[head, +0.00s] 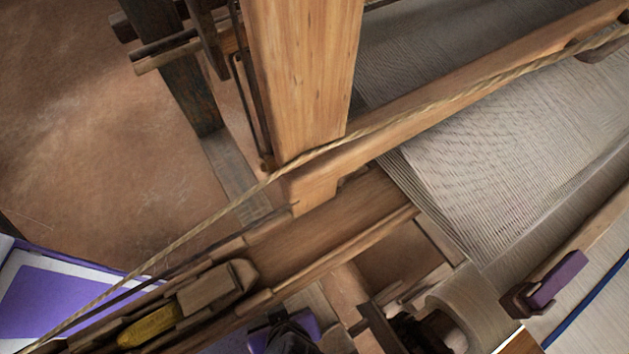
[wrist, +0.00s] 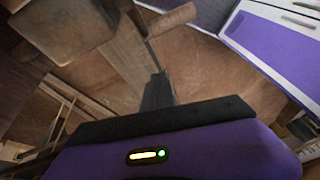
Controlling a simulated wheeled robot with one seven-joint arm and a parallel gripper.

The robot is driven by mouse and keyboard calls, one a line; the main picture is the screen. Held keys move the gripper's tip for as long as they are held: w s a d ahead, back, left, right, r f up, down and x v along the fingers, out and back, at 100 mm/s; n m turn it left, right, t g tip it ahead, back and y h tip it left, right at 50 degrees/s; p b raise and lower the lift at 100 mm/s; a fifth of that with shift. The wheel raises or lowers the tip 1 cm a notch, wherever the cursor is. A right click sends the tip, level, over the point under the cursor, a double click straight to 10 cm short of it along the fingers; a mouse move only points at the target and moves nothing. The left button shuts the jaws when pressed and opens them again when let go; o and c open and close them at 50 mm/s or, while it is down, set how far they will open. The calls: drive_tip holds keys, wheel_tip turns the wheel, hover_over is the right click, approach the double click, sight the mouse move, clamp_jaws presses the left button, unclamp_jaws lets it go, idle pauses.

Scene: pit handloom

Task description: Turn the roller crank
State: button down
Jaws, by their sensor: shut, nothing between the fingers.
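My gripper (wrist: 158,82) is shut and empty in the wrist view, its dark fingers together beyond the purple wrist housing. Part of my purple and black wrist shows at the bottom edge of the head view; the fingertips cannot be made out there. The pale cloth roller (head: 462,305) is at the lower right of the head view. A dark bar (head: 377,326) stands by its left end; I cannot tell if it is the crank. In the wrist view a wooden handle-like piece (wrist: 171,20) lies beyond the fingertips, apparently apart from them; whether it belongs to the crank is unclear.
A thick wooden post (head: 303,80) and a long beam (head: 450,100) stand over the pale warp (head: 500,150). A rope (head: 400,108) crosses them. A yellow piece (head: 150,326) sits at the lower left. Bare earthen floor (head: 80,120) is open at the left.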

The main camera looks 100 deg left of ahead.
drive_tip(key=shift+s+d+f, duration=0.1)
drive_tip(key=shift+d+f, duration=0.15)
drive_tip(key=shift+f, duration=1.25)
drive_tip(key=shift+d+f, duration=0.2)
drive_tip(key=shift+f, duration=1.3)
drive_tip(key=shift+s+d+f, duration=0.1)
drive_tip(key=shift+d+f, duration=0.15)
drive_tip(key=shift+f, duration=1.25)
drive_tip(key=shift+p, duration=0.5)
drive_tip(key=shift+w+p, duration=0.1)
drive_tip(key=shift+p, duration=0.4)
drive_tip(key=shift+d+f+t+h+p, duration=0.1)
drive_tip(key=shift+f+t+h+p, duration=0.1)
drive_tip(key=shift+t+h+p, duration=0.15)
drive_tip(key=shift+w+d+f+t+h, duration=0.15)
drive_tip(key=shift+w+f+t+h, duration=0.1)
drive_tip(key=shift+f, duration=0.25)
